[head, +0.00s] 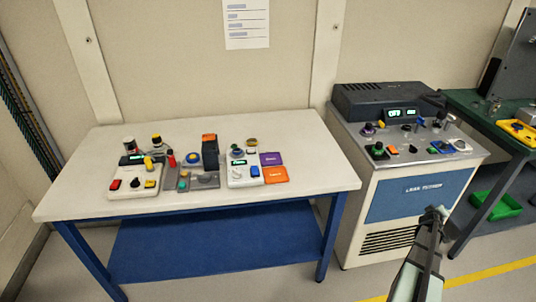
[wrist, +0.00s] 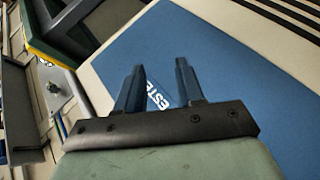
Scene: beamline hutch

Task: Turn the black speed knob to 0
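Several black knobs show in the head view, and the labels are too small to tell which is the speed knob. One black knob (head: 135,183) is on the white box at the table's left. Another dark knob (head: 378,148) is at the front left of the leak tester's top panel. My gripper (head: 437,212) is in front of the leak tester, below its panel and away from all knobs. In the wrist view my gripper (wrist: 158,80) has its two fingers apart with nothing between them, facing the blue front panel (wrist: 215,60).
The white table (head: 300,140) holds several small control boxes, with bare room at its right end. The leak tester (head: 350,210) stands right of it. A green bench (head: 480,110) is farther right, with a yellow tray (head: 519,132) on it and a green bin (head: 497,206) below.

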